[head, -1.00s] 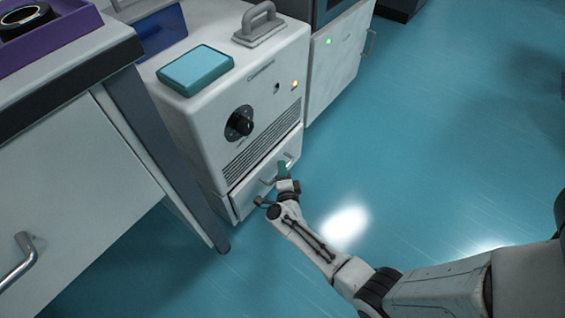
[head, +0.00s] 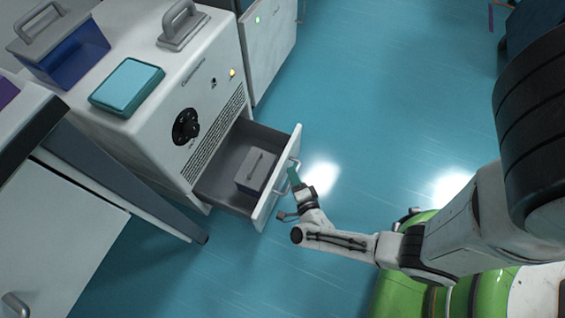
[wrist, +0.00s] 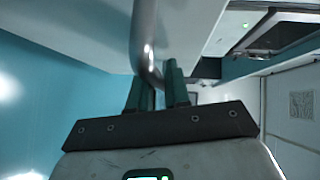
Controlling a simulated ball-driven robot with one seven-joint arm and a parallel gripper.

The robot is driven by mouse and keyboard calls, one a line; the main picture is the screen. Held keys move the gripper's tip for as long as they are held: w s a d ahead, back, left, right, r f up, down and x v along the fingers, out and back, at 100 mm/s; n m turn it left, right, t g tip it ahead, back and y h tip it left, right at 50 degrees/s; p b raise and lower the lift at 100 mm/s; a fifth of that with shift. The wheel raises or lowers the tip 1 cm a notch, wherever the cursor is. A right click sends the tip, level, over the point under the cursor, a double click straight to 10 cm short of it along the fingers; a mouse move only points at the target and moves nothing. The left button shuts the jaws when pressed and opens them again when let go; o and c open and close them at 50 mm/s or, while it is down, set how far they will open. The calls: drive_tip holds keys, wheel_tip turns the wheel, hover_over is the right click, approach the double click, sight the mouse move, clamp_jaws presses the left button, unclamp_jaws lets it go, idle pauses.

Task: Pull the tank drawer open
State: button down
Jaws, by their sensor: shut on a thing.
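The tank drawer (head: 226,193) stands pulled out from the base of the white cabinet (head: 150,130) in the head view. A grey box with a handle (head: 256,172) sits inside it. My gripper (head: 294,178) is at the outer side of the drawer front (head: 268,208), shut on the drawer's bar handle (head: 284,189). In the wrist view, the metal handle (wrist: 146,45) runs down between the green fingers of my gripper (wrist: 157,90). The exact contact at the fingertips is partly hidden.
A teal-lidded box (head: 127,87), a grey carrying handle (head: 182,25) and a blue box (head: 65,50) are on top of the cabinet. A table leg (head: 150,205) stands close to the drawer's left. The blue floor (head: 385,80) to the right is clear.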

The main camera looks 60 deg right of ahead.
drive_tip(key=shift+s, duration=0.45)
drive_tip(key=c, duration=1.2)
unclamp_jaws()
drive_tip(key=p+v, duration=0.2)
drive_tip(key=v, duration=0.8)
drive_tip(key=shift+s+a, duration=0.25)
drive_tip(key=shift+s, duration=0.05)
